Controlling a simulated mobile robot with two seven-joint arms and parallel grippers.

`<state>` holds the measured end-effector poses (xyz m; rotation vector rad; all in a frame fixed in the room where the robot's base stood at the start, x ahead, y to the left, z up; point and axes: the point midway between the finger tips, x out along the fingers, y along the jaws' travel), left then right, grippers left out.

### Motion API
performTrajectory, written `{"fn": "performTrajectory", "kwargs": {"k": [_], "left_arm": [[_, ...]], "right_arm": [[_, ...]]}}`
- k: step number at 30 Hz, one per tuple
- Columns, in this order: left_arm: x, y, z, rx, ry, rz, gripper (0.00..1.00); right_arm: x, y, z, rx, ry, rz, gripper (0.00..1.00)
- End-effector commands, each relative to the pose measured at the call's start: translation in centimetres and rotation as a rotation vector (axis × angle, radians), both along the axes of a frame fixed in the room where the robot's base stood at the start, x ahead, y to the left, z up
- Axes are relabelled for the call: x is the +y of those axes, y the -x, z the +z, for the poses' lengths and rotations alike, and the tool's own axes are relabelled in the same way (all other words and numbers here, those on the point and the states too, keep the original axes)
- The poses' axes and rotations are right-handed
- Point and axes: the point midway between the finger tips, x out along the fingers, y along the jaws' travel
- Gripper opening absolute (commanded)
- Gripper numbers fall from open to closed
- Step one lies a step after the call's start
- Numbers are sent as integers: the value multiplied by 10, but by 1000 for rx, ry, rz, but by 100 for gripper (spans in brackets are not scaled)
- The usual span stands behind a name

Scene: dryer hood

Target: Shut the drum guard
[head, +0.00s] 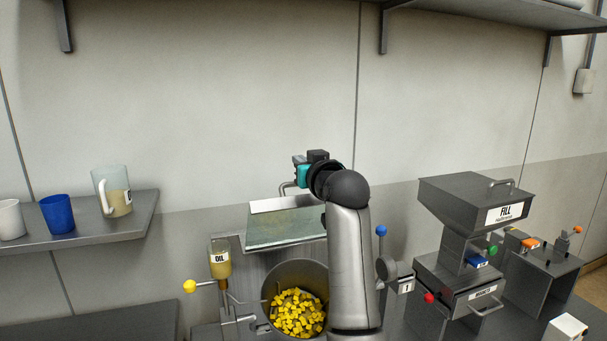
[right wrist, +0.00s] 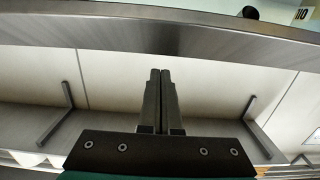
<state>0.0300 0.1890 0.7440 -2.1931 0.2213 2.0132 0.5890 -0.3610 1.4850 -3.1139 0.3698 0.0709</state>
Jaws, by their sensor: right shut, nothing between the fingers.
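The drum guard (head: 280,232) is a greenish see-through panel with a white strip along its top edge. In the head view it stands raised and tilted behind the open drum (head: 268,318), which holds yellow cubes (head: 297,312). My right arm covers the guard's right end and part of the drum. My right gripper is above the guard's top edge; its fingers are hard to make out in the head view. In the right wrist view the right gripper (right wrist: 160,75) is shut and empty. My left gripper is out of view.
An oil bottle (head: 220,258) and a yellow-knobbed lever (head: 190,286) stand left of the drum. A blue-knobbed lever (head: 381,231) and the fill hopper (head: 478,200) are to the right. A shelf (head: 145,212) holds cups at left. Another shelf (right wrist: 110,27) runs overhead.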

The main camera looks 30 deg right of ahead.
Motion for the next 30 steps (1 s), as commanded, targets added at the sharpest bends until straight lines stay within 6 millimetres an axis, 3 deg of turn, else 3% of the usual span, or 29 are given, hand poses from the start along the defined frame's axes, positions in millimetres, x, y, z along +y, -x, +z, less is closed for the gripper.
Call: {"fn": "performTrajectory", "kwargs": {"k": [2, 12, 30], "left_arm": [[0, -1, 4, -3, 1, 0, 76], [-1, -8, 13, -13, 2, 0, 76], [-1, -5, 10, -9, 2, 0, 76]], "right_arm": [[-2, -10, 1, 0, -2, 1, 0], [4, 14, -27, 1, 0, 1, 0], [5, 18, -32, -6, 1, 1, 0]]}}
